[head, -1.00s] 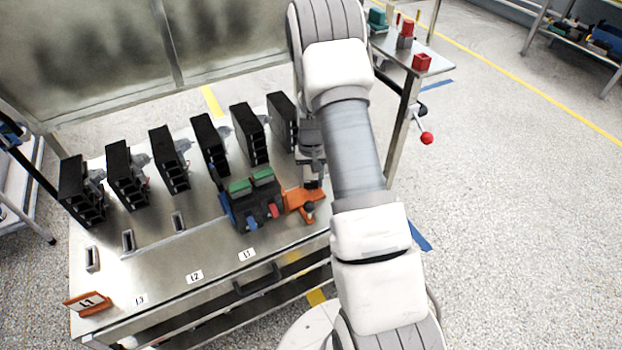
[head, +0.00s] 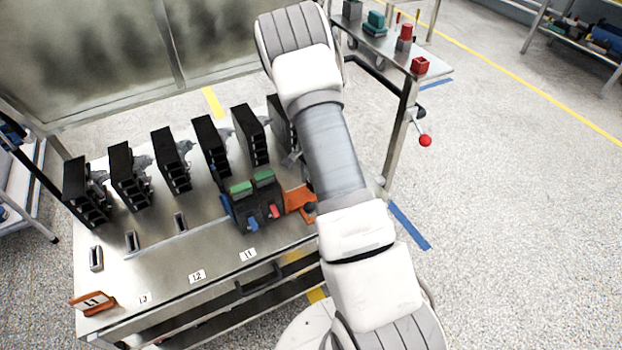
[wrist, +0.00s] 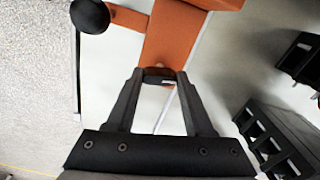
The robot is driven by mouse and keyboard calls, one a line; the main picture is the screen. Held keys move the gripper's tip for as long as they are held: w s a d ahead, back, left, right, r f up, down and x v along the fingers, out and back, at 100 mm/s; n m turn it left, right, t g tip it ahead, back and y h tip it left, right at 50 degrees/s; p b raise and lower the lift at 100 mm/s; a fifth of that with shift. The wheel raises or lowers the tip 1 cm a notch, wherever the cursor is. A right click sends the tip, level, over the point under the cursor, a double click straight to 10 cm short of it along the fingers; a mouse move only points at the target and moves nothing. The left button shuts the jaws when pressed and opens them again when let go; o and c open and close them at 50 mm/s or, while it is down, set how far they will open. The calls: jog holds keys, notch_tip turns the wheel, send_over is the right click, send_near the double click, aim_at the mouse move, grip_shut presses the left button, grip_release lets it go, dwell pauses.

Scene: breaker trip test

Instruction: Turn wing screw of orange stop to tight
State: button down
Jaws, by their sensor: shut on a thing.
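The orange stop (head: 294,199) sits on the bench beside the right side of a dark block with green tops; my arm partly covers it. In the wrist view the orange stop (wrist: 175,38) runs up from between my fingertips, and a round black knob (wrist: 90,16) stands on its side arm. My gripper (wrist: 160,74) is shut on a small dark piece at the near end of the stop, which I take to be the wing screw (wrist: 159,80). The fingers hide most of it, so its turn angle cannot be told. My arm hides the gripper in the head view.
The dark block (head: 257,207) has blue and red levers. A row of black breaker units (head: 211,145) stands along the bench. A side table (head: 385,50) with small parts stands behind right.

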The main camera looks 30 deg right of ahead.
jog(key=shift+m+p, duration=0.3)
jog(key=shift+m, duration=0.9)
jog(key=shift+c, duration=1.4)
grip_release()
notch_tip(320, 180, up, 18)
jog(key=p, duration=0.3)
jog(key=shift+f+p, duration=0.25)
jog(key=shift+p, duration=0.15)
